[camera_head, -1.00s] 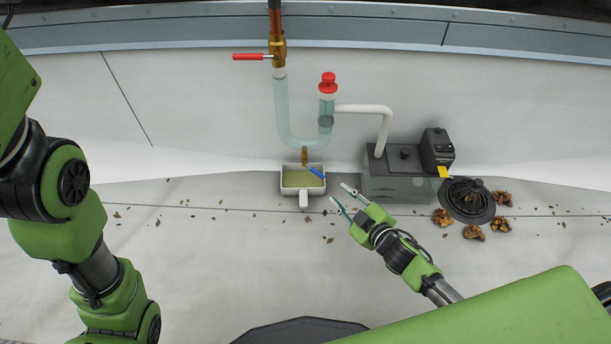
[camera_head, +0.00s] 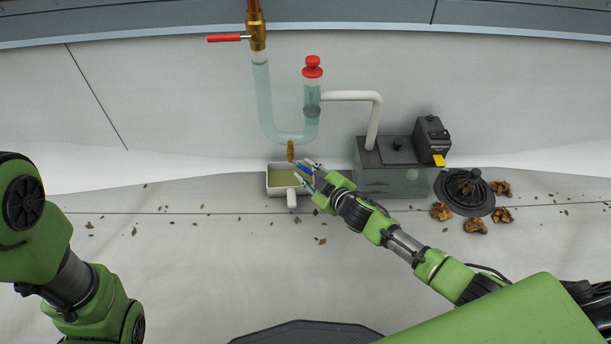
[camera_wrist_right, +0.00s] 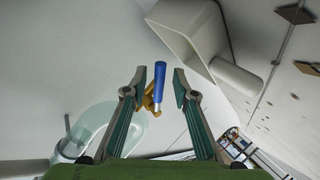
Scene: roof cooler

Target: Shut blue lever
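The blue lever (camera_head: 304,169) sits on a small brass valve (camera_head: 290,151) below the clear U-shaped pipe (camera_head: 265,100). It points to the right and slightly down from the valve. My right gripper (camera_head: 308,172) is at the lever. In the right wrist view the lever (camera_wrist_right: 160,82) stands between the two open fingers (camera_wrist_right: 160,88), with a gap on each side. The brass valve (camera_wrist_right: 149,101) shows behind it. My left gripper is out of the head view; only my left arm shows at the left.
A white cup with a handle (camera_head: 291,198) holds yellowish liquid under the valve. A grey tank (camera_head: 385,182) with a black box stands to the right. A red lever (camera_head: 225,38) and red cap (camera_head: 312,66) are above. A drain (camera_head: 466,193) and leaves lie right.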

